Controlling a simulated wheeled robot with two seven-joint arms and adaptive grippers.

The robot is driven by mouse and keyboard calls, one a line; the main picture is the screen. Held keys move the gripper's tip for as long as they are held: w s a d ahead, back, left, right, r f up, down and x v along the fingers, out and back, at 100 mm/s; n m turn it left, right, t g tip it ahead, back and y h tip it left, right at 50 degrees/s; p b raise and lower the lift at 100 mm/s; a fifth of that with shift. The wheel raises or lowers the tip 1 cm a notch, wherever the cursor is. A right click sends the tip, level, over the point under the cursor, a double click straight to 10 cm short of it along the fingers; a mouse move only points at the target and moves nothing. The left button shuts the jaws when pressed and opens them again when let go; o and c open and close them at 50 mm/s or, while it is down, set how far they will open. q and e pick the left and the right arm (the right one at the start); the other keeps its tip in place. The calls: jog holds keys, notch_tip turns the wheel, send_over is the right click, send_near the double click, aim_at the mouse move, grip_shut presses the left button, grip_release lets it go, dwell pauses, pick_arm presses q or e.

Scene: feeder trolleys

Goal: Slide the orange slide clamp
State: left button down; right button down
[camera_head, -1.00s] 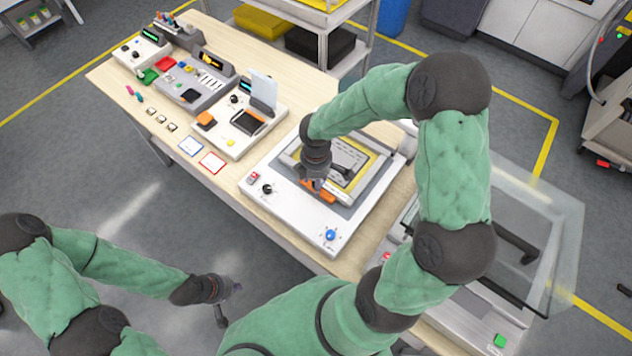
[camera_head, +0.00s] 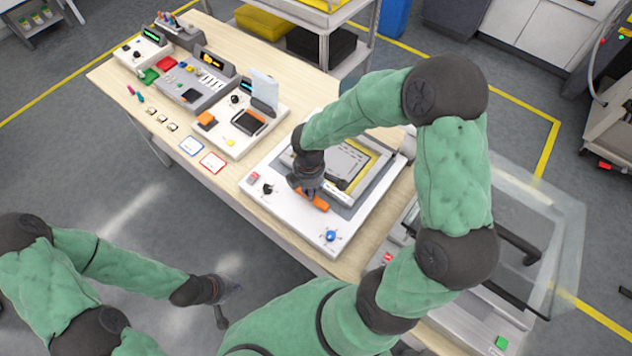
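The orange slide clamp (camera_head: 318,203) lies at the front edge of the grey and yellow framed plate on the white station (camera_head: 290,212). My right gripper (camera_head: 308,192) points down at the clamp from above and covers part of it. Its fingertips are mostly hidden, so I cannot tell whether it is shut on the clamp. My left gripper (camera_head: 229,302) is far to the lower left, over the floor and away from the table. Its fingers are spread and empty.
A blue knob (camera_head: 330,236) and a black knob (camera_head: 267,189) stand on the station's front part. A clear hinged cover (camera_head: 545,225) rises to the right.

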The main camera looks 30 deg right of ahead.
aim_at(307, 196)
jog(key=shift+s+a, duration=0.2)
jog(key=shift+a, duration=0.35)
jog(key=c, duration=1)
grip_release()
jog(key=shift+a, duration=0.15)
jog(key=shift+r, duration=0.25)
notch_tip(307, 196, up, 12)
jog(key=shift+f, duration=0.25)
